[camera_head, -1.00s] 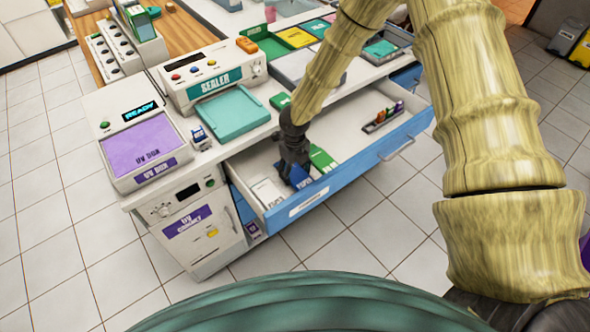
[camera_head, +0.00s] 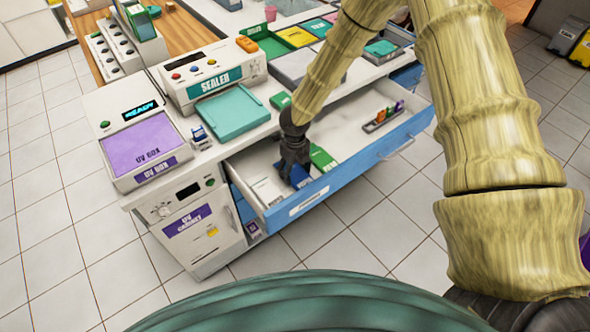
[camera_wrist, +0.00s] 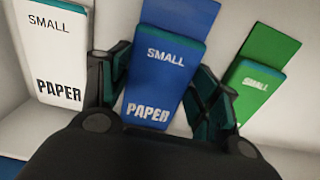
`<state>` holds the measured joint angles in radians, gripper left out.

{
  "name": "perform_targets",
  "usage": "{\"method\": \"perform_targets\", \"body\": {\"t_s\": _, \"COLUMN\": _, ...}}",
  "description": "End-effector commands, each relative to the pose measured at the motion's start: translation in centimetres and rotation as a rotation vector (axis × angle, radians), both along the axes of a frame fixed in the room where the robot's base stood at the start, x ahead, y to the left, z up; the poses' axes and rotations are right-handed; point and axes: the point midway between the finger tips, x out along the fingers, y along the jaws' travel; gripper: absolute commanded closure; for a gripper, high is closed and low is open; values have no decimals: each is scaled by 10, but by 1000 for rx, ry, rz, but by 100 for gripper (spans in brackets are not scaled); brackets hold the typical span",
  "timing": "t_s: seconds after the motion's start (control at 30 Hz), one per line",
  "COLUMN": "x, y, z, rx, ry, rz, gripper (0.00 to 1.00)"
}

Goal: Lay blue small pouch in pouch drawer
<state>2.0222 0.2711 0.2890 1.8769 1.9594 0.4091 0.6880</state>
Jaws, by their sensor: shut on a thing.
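The blue small pouch (camera_wrist: 160,75), marked "SMALL PAPER", is between the fingers of my gripper (camera_wrist: 160,95) in the wrist view. My gripper is shut on it. In the head view, my gripper (camera_head: 294,165) reaches down inside the open pouch drawer (camera_head: 375,153), and part of the blue pouch (camera_head: 300,177) shows below it. A white pouch (camera_wrist: 58,55) lies to the left of the blue one and a green pouch (camera_wrist: 257,80) to the right. Whether the blue pouch touches the drawer floor is hard to tell.
A small holder (camera_head: 383,119) with coloured items stands at the drawer's right end. The blue drawer front (camera_head: 350,176) faces me. The counter above holds the sealer (camera_head: 212,75), a teal plate (camera_head: 229,111) and the UV box (camera_head: 145,150). The drawer floor between the green pouch and holder is clear.

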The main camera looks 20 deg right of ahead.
Motion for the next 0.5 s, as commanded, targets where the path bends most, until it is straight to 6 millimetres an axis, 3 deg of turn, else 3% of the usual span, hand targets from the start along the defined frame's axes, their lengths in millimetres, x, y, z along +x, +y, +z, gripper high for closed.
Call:
{"method": "perform_targets", "body": {"t_s": 0.03, "x": 0, "y": 0, "z": 0, "rx": 0, "ry": 0, "rz": 0, "gripper": 63}}
{"method": "perform_targets", "body": {"t_s": 0.07, "x": 0, "y": 0, "z": 0, "rx": 0, "ry": 0, "rz": 0, "gripper": 36}}
{"method": "perform_targets", "body": {"t_s": 0.2, "x": 0, "y": 0, "z": 0, "rx": 0, "ry": 0, "rz": 0, "gripper": 13}}
{"method": "perform_targets", "body": {"t_s": 0.5, "x": 0, "y": 0, "z": 0, "rx": 0, "ry": 0, "rz": 0, "gripper": 13}}
